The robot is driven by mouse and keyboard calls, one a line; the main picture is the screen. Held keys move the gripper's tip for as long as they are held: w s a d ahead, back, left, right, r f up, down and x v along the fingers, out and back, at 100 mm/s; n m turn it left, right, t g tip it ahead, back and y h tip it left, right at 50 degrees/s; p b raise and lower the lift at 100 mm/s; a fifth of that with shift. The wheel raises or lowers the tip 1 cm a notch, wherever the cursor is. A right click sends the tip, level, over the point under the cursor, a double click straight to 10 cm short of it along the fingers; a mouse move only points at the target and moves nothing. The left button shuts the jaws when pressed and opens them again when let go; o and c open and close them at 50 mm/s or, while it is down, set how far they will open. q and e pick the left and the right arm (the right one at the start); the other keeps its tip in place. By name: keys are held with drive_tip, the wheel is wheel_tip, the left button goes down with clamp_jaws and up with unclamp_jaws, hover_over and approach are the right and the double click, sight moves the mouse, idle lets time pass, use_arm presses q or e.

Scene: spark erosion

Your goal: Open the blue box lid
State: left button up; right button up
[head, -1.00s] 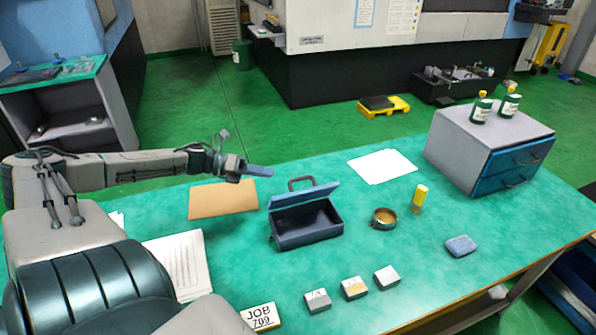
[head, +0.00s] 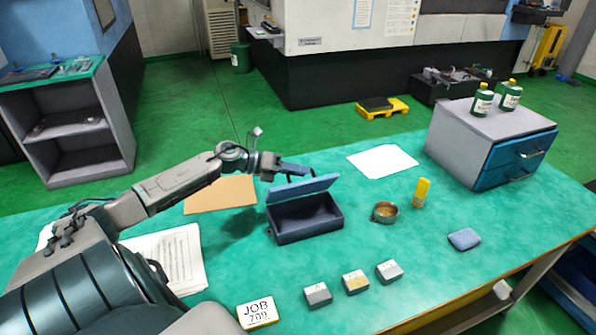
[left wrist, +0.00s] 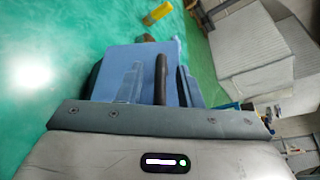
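The blue box (head: 306,229) stands on the green table, its front and dark inside facing me. Its blue lid (head: 303,190) is raised and tilted back at a partly open angle. My left gripper (head: 296,170) is just behind and above the lid's upper edge, by its dark handle. In the left wrist view the lid (left wrist: 112,66) lies beyond the fingers, and the dark handle (left wrist: 161,76) stands between the two blue fingers (left wrist: 160,88). The fingers look apart, with gaps beside the handle. My right gripper is out of view.
Several small blocks (head: 355,282) lie in front. A grey drawer cabinet (head: 480,140) stands at right. Brown card (head: 220,194) lies under my left arm.

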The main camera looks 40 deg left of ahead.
use_arm(q)
drive_tip(key=shift+w+d, duration=0.1)
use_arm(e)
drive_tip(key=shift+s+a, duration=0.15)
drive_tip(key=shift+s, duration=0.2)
use_arm(q)
clamp_jaws()
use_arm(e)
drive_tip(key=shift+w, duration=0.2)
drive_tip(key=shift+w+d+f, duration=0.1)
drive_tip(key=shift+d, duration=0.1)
